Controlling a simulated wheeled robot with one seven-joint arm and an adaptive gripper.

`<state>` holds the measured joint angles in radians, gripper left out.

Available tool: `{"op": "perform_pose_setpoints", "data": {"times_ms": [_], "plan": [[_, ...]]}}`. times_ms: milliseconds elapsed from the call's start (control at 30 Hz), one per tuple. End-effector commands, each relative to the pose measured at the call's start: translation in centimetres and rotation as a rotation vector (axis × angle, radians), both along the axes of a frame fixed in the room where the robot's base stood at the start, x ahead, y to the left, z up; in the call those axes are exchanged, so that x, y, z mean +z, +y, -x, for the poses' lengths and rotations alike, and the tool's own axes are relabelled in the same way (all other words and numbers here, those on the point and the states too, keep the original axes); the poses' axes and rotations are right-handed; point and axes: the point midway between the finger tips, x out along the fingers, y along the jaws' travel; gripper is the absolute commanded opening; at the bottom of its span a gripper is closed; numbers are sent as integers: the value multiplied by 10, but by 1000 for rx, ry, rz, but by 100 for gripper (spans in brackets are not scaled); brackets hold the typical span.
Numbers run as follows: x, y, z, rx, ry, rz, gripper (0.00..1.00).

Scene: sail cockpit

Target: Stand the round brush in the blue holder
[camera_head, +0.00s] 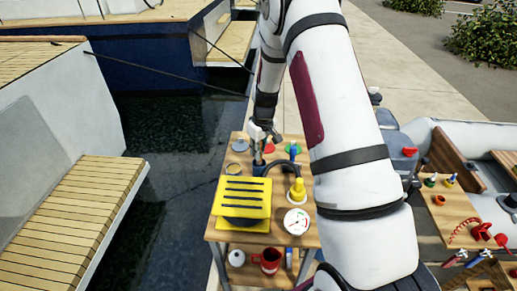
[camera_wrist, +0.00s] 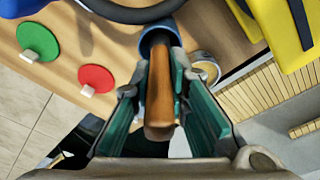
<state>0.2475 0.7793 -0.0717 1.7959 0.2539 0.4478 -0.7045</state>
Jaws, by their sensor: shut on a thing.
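The round brush shows in the wrist view as a brown handle (camera_wrist: 159,95) between the teal fingers of my gripper (camera_wrist: 160,110), which is shut on it. The handle's far end meets the mouth of the blue holder (camera_wrist: 158,36); the brush head is hidden, and I cannot tell how deep it sits. In the head view my gripper (camera_head: 257,138) is right above the blue holder (camera_head: 258,169), which stands at the back of the wooden table (camera_head: 214,226). The brush is hardly visible there.
Water lies left of the table.

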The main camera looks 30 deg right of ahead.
Motion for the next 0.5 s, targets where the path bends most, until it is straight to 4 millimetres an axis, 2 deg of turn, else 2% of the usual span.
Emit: {"op": "perform_pose_setpoints", "data": {"times_ms": [200,233,300,333,500], "plan": [[0,0,0,0,0,0,0],[0,0,0,0,0,0,19],[0,0,0,0,0,0,35],[0,0,0,0,0,0,38],[0,0,0,0,0,0,38]]}}
